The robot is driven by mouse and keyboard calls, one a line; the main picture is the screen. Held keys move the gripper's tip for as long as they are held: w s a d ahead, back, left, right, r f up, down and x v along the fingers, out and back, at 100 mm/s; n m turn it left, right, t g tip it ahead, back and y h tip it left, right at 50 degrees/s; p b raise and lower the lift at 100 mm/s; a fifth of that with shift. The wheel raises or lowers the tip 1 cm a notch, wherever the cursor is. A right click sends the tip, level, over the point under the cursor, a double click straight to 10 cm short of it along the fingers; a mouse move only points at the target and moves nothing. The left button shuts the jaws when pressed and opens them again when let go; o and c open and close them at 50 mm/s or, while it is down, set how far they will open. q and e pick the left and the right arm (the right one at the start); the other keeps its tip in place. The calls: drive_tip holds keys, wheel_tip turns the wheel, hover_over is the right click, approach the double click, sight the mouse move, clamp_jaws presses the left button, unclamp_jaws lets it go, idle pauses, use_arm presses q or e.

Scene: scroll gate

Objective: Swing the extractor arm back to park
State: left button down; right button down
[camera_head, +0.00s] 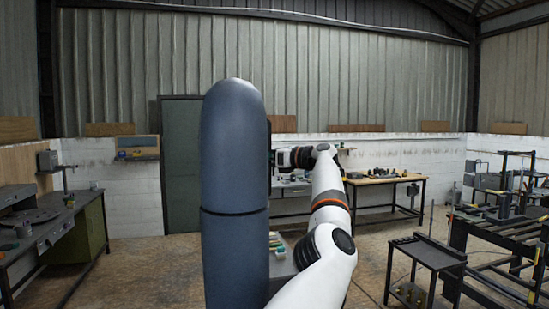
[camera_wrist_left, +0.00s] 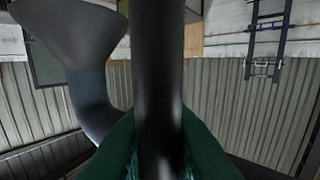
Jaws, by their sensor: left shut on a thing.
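The extractor arm shows in the head view as a thick blue-grey upright tube (camera_head: 233,160) with a rounded top, close in front of me. In the left wrist view its curved blue-grey duct (camera_wrist_left: 92,95) runs into a flared grey hood (camera_wrist_left: 75,32) at the upper left. A dark round bar (camera_wrist_left: 158,55) passes between the green fingers of my left gripper (camera_wrist_left: 158,135), which is shut on it. In the head view a white arm of mine reaches forward and bends left to the tube's right edge; its fingertips are mostly hidden there. My right gripper is not seen.
A workbench with a green cabinet (camera_head: 85,240) stands at the left. A dark cart (camera_head: 425,265) and a roller table (camera_head: 500,235) stand at the right. A wooden-topped bench (camera_head: 385,180) is against the back wall. Open floor lies between the benches.

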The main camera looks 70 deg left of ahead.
use_arm(q)
drive_tip(key=shift+s+d+f, duration=0.1)
drive_tip(key=shift+s+f, duration=0.1)
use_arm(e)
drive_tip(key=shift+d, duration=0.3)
use_arm(q)
drive_tip(key=c, duration=1.7)
unclamp_jaws()
drive_tip(key=o, duration=0.3)
drive_tip(key=shift+s+d+r, duration=0.2)
drive_tip(key=shift+d+r, duration=0.05)
drive_tip(key=shift+d, duration=0.1)
drive_tip(key=shift+d+r, duration=0.15)
drive_tip(key=shift+r, duration=0.1)
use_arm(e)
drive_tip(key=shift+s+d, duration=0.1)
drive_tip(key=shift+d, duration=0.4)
